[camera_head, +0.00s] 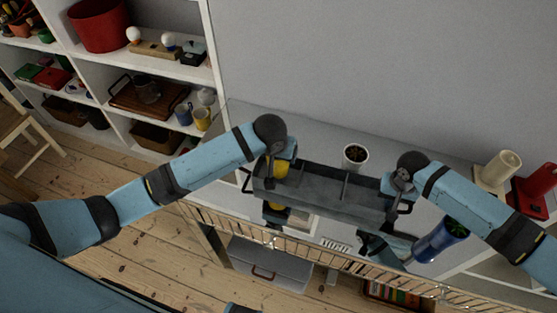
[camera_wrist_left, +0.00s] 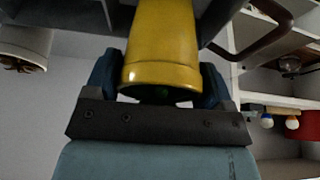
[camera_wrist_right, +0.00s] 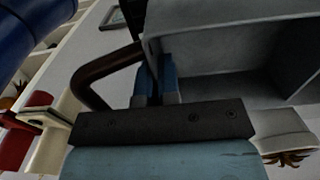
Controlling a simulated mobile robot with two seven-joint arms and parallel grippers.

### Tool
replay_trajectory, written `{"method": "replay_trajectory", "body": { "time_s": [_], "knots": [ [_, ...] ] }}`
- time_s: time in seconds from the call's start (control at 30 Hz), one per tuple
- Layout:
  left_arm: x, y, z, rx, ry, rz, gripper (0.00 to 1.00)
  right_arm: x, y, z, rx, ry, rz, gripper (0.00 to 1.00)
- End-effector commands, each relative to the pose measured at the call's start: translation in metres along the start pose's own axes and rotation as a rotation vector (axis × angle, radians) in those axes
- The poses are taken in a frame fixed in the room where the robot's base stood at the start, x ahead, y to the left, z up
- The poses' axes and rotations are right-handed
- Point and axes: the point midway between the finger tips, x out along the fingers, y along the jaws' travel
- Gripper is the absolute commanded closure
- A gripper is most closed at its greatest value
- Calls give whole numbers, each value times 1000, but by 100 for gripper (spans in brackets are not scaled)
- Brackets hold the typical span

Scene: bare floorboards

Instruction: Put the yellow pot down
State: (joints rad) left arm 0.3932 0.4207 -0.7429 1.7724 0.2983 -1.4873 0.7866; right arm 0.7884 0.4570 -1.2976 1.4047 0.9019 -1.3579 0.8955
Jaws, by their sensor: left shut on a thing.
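The yellow pot (camera_head: 281,168) is at the left end of the long grey tray (camera_head: 318,186), in or just above it; I cannot tell whether it touches the tray floor. My left gripper (camera_head: 272,152) is shut on the pot. The left wrist view shows the pot (camera_wrist_left: 161,55) between the two blue fingers. My right gripper (camera_head: 402,187) is at the right end of the tray, beside its dark handle (camera_wrist_right: 95,72). Its fingers are close together against the tray's end in the right wrist view; whether they grip anything is unclear.
A white pot with a plant (camera_head: 355,157) stands behind the tray. A blue vase (camera_head: 440,240), a cream holder (camera_head: 497,171) and a red object (camera_head: 537,189) are at the right. A slatted rail (camera_head: 350,266) runs along the front. Shelves (camera_head: 150,60) stand at the left.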

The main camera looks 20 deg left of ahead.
Motion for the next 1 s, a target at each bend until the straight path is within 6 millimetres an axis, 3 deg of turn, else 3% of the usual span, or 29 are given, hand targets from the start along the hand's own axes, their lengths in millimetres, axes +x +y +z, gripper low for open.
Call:
{"method": "replay_trajectory", "body": {
  "time_s": [0.3,0.63,0.67,0.73,0.77,1.0],
  "knots": [
    [33,-1,14,0,0,-1,61,0,0,0,0,-1,1,100],
    [35,0,15,-1,1,0,61,1,0,0,0,-1,1,100],
    [36,0,16,0,-1,0,21,1,0,0,0,-1,1,100],
    [36,0,15,0,0,0,5,1,0,0,0,-1,1,100],
    [36,0,15,0,0,-1,0,1,0,1,0,-1,1,100],
    [35,-1,15,0,0,-1,0,1,0,1,0,-1,1,100]
  ]
}}
